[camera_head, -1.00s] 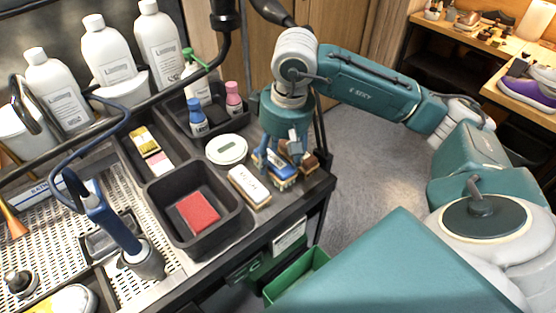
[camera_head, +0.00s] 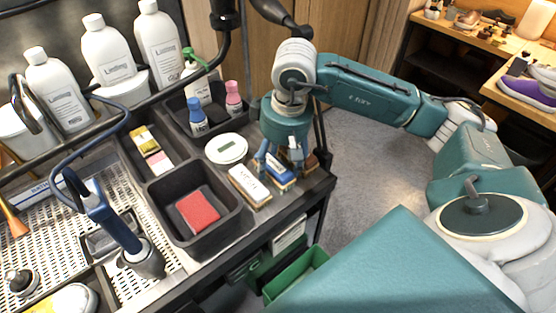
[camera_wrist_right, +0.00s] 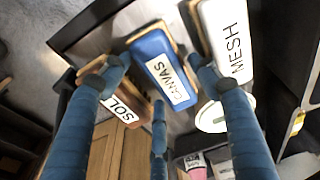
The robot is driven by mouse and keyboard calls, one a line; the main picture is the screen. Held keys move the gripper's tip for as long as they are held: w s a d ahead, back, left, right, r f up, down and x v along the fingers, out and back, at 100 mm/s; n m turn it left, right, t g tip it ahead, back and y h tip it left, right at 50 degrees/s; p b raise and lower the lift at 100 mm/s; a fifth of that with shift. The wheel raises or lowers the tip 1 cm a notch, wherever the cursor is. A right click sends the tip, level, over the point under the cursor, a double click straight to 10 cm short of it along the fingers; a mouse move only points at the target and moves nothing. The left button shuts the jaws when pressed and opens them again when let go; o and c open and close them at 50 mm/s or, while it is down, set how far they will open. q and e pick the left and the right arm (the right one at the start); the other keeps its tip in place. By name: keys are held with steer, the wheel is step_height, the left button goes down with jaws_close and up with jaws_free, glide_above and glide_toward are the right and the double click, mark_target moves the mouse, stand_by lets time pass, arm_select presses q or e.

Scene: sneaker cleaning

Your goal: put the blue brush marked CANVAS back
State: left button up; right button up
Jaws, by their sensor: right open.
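The blue brush marked CANVAS (camera_head: 281,174) lies on the right end of the cart top, between a white brush marked MESH (camera_head: 250,186) and a brown brush (camera_head: 310,161). The right wrist view shows the blue brush (camera_wrist_right: 163,68) with its label up, the white brush (camera_wrist_right: 226,38) beside it and the brown brush (camera_wrist_right: 125,110), its label partly hidden. My right gripper (camera_head: 280,158) is open, its fingers above and around the blue brush. Whether they touch it is unclear. My left gripper is out of view.
A round white-lidded tin (camera_head: 226,149) and a black tray with a red pad (camera_head: 199,209) stand left of the brushes. Small bottles (camera_head: 197,117) stand behind. The cart's right edge is close to the brushes, with a green bin (camera_head: 297,276) below.

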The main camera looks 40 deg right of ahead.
mark_target(283, 166)
step_height(283, 166, up, 12)
steer(key=s, duration=0.1)
steer(key=shift+s+b, duration=0.3)
steer(key=shift+s, duration=0.05)
steer(key=shift+d, duration=0.1)
